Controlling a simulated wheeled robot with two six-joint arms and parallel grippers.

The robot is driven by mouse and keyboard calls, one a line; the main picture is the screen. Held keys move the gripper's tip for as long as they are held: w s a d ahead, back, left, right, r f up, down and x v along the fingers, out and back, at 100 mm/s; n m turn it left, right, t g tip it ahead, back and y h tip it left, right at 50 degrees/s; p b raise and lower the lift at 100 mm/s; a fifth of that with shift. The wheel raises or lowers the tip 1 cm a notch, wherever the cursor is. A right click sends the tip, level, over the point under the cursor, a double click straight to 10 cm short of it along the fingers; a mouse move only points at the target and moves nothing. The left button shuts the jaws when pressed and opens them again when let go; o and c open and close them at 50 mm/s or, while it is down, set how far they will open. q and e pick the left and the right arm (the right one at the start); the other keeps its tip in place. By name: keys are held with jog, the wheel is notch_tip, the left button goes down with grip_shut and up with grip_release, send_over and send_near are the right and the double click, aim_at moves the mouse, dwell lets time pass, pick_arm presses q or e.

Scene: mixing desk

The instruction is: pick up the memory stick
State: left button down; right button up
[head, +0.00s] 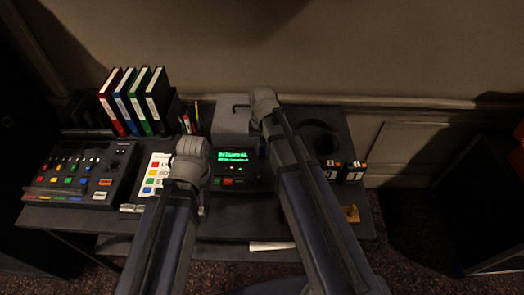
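I cannot make out a memory stick for certain on the desk (225,228); it may be hidden behind my arms or too small to tell. My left gripper (192,147) is over the middle of the desk, between the colour-label sheet (155,178) and the green-lit display unit (234,158). My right gripper (263,96) is further back, by the grey box (230,122). The grey ends of both arms show from behind, and their fingertips are hidden, so I see nothing held.
A mixing console (82,170) stands at the left, with several binders (135,103) behind it. Two small numbered boxes (352,171) sit at the right, near a dark round object (318,138). A small orange-brown item (351,214) lies at the desk's right front.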

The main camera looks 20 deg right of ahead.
aim_at(262, 147)
grip_shut()
jog(key=shift+r, duration=0.1)
dwell(0.3)
